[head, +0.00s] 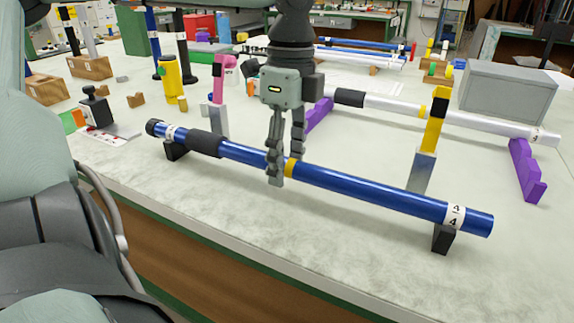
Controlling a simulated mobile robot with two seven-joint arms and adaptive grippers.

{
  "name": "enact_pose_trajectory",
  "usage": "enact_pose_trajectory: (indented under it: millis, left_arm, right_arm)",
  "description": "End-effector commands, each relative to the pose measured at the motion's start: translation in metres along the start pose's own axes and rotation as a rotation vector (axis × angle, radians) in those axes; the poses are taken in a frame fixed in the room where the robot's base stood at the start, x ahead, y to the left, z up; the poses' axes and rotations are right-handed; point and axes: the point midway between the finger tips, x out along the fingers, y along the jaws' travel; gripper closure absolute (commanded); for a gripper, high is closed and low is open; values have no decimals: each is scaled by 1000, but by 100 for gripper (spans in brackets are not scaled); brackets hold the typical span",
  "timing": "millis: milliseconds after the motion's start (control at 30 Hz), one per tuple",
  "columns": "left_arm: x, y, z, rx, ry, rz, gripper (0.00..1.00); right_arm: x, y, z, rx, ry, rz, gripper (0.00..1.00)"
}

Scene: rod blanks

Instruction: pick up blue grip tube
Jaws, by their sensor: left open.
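The blue grip tube (369,190) lies across two black supports near the front edge of the table. It has a black sleeve toward its left end, a yellow band near the middle and a white label marked 4 at its right end. I cannot tell whether the fingers touch the tube. My right gripper is not in view.
A white tube (400,105) rests on purple supports (524,170) behind. A yellow-topped grey post (428,145) stands close behind the blue tube. A pink post (219,95) and a yellow cylinder (172,78) stand at the left. A grey box (507,92) sits at the right.

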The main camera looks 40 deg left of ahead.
Motion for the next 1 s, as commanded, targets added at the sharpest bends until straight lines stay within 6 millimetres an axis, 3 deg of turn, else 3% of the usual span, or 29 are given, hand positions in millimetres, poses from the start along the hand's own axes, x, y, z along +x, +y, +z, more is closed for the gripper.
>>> enact_pose_trajectory:
  millis: [133, 533, 833, 1000]
  left_arm:
    - [0, 0, 0, 0, 0, 0, 52]
    - [0, 0, 0, -1, 0, 0, 100]
    - [-2, 0, 0, -1, 0, 0, 100]
    - [-13, 0, 0, -2, 0, -2, 100]
  right_arm:
    - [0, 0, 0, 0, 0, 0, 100]
    - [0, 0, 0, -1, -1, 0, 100]
    - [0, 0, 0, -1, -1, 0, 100]
    - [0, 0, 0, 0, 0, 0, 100]
